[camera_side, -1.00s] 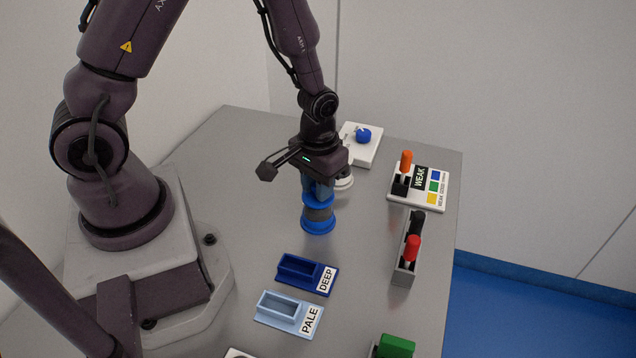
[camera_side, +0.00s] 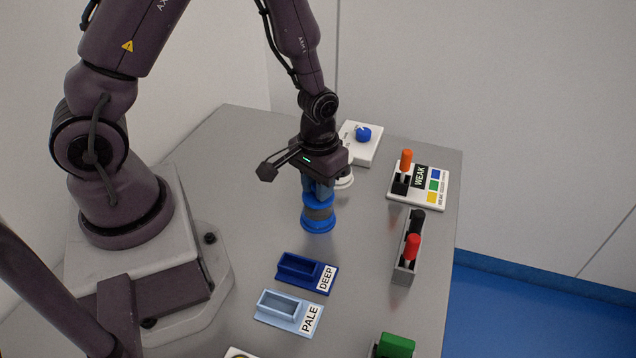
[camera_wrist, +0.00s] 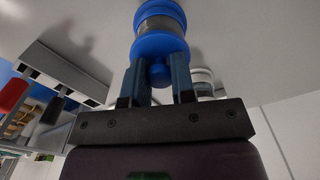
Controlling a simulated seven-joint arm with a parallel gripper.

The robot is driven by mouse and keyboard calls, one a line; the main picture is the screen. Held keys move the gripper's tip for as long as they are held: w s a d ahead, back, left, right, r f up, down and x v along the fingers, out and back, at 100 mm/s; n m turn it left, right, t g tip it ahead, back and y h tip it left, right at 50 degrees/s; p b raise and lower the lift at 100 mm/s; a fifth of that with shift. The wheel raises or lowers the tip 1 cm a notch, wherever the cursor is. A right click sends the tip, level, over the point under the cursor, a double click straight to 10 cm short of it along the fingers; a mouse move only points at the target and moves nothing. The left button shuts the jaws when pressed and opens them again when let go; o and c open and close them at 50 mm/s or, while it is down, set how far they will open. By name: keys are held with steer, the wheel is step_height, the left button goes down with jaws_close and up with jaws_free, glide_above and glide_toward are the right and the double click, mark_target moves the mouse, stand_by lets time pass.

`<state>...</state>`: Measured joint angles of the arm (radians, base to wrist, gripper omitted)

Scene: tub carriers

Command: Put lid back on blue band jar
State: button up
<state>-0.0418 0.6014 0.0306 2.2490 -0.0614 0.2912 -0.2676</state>
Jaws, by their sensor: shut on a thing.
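The jar (camera_side: 318,214) stands upright on the grey table, with a blue base and a grey middle. A blue lid (camera_side: 317,199) sits over its top, level and in line with it; I see no clear gap. The wrist view shows the lid (camera_wrist: 160,47) close up with its round knob (camera_wrist: 159,74), and part of the jar (camera_wrist: 160,22) beyond. My gripper (camera_side: 318,186) points down above the lid. Its fingers (camera_wrist: 158,82) are shut on the lid's knob.
A white round object (camera_side: 344,182) stands just behind my gripper. A dark blue DEEP tray (camera_side: 297,270) and a light blue PALE tray (camera_side: 280,307) lie in front. A lever box (camera_side: 405,262), a WEAK panel (camera_side: 430,198) and a white box with a blue knob (camera_side: 363,134) stand right and behind.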

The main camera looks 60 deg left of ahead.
steer(key=o, duration=1.4)
steer(key=shift+o, duration=0.2)
steer(key=shift+r, duration=3.55)
jaws_close()
steer(key=shift+f, duration=0.35)
